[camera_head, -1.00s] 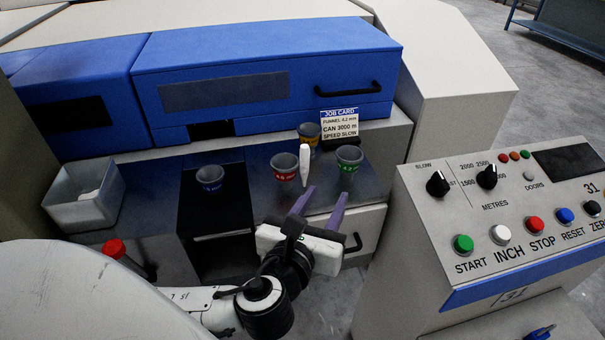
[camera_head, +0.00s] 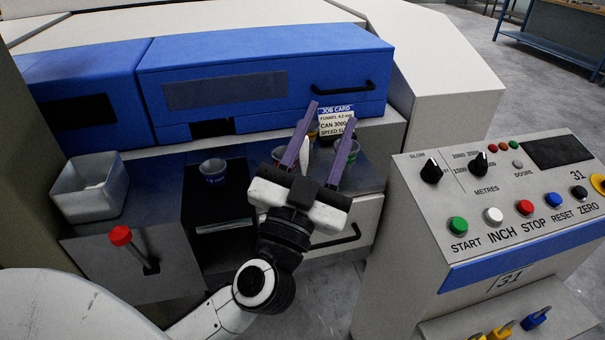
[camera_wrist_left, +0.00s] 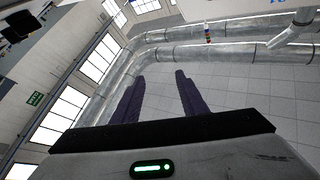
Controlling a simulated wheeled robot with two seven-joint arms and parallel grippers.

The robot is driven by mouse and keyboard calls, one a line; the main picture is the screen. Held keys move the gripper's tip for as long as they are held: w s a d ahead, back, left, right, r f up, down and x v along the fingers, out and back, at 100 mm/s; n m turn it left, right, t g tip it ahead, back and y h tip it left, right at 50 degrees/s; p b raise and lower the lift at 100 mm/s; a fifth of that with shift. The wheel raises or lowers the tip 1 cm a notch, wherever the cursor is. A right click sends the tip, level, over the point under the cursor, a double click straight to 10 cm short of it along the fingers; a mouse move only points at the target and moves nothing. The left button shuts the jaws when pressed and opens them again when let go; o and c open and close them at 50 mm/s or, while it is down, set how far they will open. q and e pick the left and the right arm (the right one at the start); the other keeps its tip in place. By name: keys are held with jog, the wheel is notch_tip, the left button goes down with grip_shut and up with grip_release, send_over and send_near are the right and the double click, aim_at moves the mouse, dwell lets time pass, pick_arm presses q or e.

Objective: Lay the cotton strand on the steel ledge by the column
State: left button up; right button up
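My left gripper (camera_head: 332,112) is in front of the steel ledge (camera_head: 264,182), its two purple fingers apart and pointing up. The left wrist view shows the same spread fingers (camera_wrist_left: 160,95) with nothing between them. A slim white upright piece (camera_head: 304,155) shows behind the fingers, partly hidden; I cannot tell whether it is the cotton strand. No other strand can be made out. I cannot identify the column for sure; an olive-grey upright panel (camera_head: 35,150) stands at the left. My right gripper is not in view.
A red-knobbed lever (camera_head: 121,236) stands in front. The button console (camera_head: 500,215) is at the right.

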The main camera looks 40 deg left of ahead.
aim_at(304, 144)
pick_arm(q)
jog(key=a+f+n+g+y, duration=0.3)
jog(key=a+f+n+g, duration=0.35)
jog(key=f, duration=0.35)
jog(key=x, duration=0.3)
jog(key=b+x, duration=0.1)
jog(key=x, duration=0.2)
jog(key=f+x, duration=0.1)
jog(key=x, duration=0.2)
jog(key=shift+w+d+b, duration=0.15)
jog(key=shift+w+b, duration=0.1)
jog(key=shift+b, duration=0.1)
jog(key=shift+w+a, duration=0.25)
jog(key=shift+w, duration=0.1)
grip_shut()
